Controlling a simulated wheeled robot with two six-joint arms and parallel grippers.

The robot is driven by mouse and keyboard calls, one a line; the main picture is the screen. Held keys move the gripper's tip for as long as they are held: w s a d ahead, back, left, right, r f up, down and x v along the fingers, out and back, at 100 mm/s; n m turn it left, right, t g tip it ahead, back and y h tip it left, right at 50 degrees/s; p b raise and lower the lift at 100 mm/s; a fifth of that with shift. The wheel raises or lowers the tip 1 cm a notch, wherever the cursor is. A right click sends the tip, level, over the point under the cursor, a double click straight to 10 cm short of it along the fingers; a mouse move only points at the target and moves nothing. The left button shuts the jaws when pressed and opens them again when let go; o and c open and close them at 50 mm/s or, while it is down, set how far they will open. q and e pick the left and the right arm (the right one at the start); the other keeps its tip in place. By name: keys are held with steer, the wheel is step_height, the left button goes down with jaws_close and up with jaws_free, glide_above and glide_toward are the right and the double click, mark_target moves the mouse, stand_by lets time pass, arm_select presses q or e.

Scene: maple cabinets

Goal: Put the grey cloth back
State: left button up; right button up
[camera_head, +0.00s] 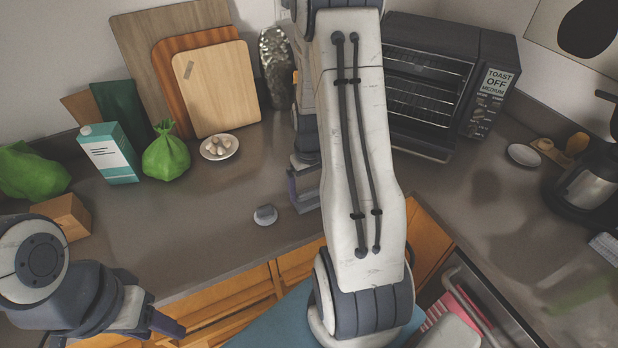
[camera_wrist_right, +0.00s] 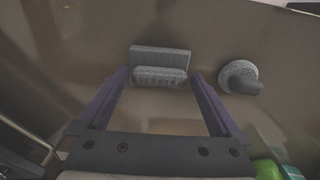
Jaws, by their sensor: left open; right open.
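In the right wrist view a grey, textured, folded piece, which looks like the grey cloth (camera_wrist_right: 160,60), lies on the dark counter between the tips of my right gripper (camera_wrist_right: 160,78). The gripper is open, with a finger on either side; I cannot tell whether they touch the cloth. In the head view my right gripper (camera_head: 305,188) is low over the counter, partly behind my own arm, and the cloth there is hidden. My left gripper (camera_head: 135,322) is open and empty at the lower left, by the counter's front edge.
A small round grey object (camera_head: 265,214) sits beside my right gripper. A green bag (camera_head: 166,153), a carton (camera_head: 109,153) and a plate of eggs (camera_head: 219,147) stand to the left. The toaster oven (camera_head: 430,80) is behind my right arm. A grey striped piece (camera_head: 605,246) lies at the right edge.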

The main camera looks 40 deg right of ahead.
mark_target(309, 192)
step_height(309, 192, up, 12)
steer(key=s+a+r+n, duration=0.2)
steer(key=a+n, duration=0.1)
steer(key=a, duration=0.7)
steer(key=s+a+r+n, duration=0.1)
steer(key=a+n, duration=0.1)
steer(key=a, duration=0.8)
steer(key=s+a+n+y, duration=0.1)
steer(key=s+a+n, duration=0.3)
steer(key=s+a, duration=0.6)
steer(key=s, duration=0.3)
steer(key=shift+a+r+n+b, duration=0.35)
steer(key=shift+a+n, duration=0.05)
